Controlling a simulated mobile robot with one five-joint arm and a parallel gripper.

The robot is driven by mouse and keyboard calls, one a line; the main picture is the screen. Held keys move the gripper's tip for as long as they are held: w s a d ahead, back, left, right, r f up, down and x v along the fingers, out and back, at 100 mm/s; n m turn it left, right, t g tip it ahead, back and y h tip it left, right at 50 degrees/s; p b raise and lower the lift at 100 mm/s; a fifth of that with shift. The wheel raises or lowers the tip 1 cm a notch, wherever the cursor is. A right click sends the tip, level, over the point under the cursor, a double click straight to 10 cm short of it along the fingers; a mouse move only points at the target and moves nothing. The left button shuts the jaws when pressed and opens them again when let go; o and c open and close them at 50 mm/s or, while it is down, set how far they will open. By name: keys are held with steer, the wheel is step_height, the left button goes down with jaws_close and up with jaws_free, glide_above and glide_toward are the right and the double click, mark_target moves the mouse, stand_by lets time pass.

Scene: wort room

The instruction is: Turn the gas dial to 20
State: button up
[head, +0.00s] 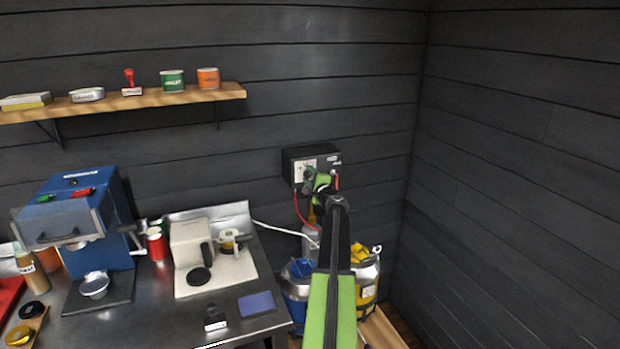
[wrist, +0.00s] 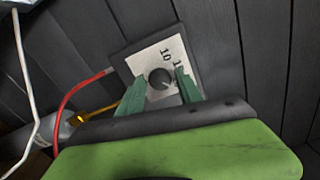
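The gas box (head: 297,154) is a dark box on the back wall with a pale plate. In the wrist view its pale plate (wrist: 147,62) carries printed numbers, one reading "10", and another partly hidden. The round dark gas dial (wrist: 160,78) sits on this plate; I cannot read its setting. My gripper (wrist: 158,92) has two green fingers, spread apart, pointing at the plate with the dial showing between their tips. I cannot tell whether either finger touches the dial. In the head view my gripper (head: 318,180) is in front of the box and hides part of the plate.
A red hose (head: 299,211) hangs from the box. Below stand a grey cylinder (head: 310,243), a blue container (head: 296,294) and a yellow one (head: 368,273). The metal counter (head: 150,325) with a blue machine (head: 98,225) is left; a wooden shelf (head: 140,101) is above.

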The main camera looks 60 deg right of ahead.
steer(key=shift+o, duration=0.6)
steer(key=shift+s+a, duration=0.25)
steer(key=v, duration=1.6)
steer(key=shift+s+a, duration=0.15)
steer(key=shift+s, duration=0.15)
steer(key=shift+r, duration=0.15)
